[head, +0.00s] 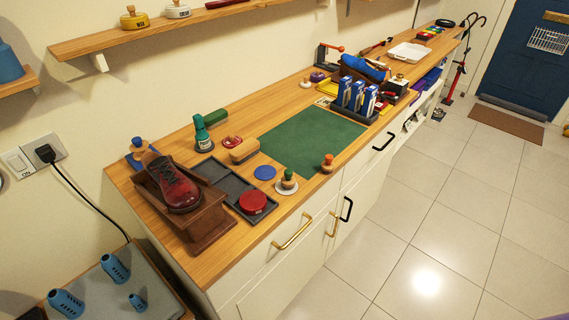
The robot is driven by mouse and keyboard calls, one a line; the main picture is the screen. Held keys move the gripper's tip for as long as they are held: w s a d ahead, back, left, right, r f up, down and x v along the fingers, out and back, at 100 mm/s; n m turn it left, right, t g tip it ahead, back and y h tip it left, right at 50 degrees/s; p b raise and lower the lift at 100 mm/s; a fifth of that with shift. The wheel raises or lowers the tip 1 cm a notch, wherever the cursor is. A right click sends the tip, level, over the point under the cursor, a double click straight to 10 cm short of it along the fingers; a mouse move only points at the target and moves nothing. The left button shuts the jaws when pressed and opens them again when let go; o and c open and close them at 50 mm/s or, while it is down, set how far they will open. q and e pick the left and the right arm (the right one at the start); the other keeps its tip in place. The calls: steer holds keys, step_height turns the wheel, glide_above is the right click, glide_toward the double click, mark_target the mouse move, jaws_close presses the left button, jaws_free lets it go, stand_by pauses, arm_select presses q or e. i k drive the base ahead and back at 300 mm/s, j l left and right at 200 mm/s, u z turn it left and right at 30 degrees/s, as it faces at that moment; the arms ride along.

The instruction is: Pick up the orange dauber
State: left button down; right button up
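The orange dauber (327,163) is a small piece with an orange knob. It stands upright at the near right edge of the green mat (312,137), close to the front edge of the wooden counter. A similar dauber with a green part (289,178) stands on a small pale dish to its left. Neither of my grippers is in the head view.
A dark shoe (173,186) sits in a wooden holder at the left end. Near it are a dark tray (225,179) with a red tin (253,202), a brush (244,150) and a green bottle (202,133). Blue-and-white boxes (357,96) stand beyond the mat. Drawer handles (292,232) stick out in front.

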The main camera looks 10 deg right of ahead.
mark_target(328, 166)
steer(key=l+u, duration=0.15)
steer(key=u, duration=0.2)
steer(key=k+l+u, duration=0.15)
steer(key=u, duration=0.2)
steer(key=l+u, duration=0.15)
steer(key=u, duration=0.2)
steer(key=k+l, duration=0.45)
steer(key=k, duration=0.1)
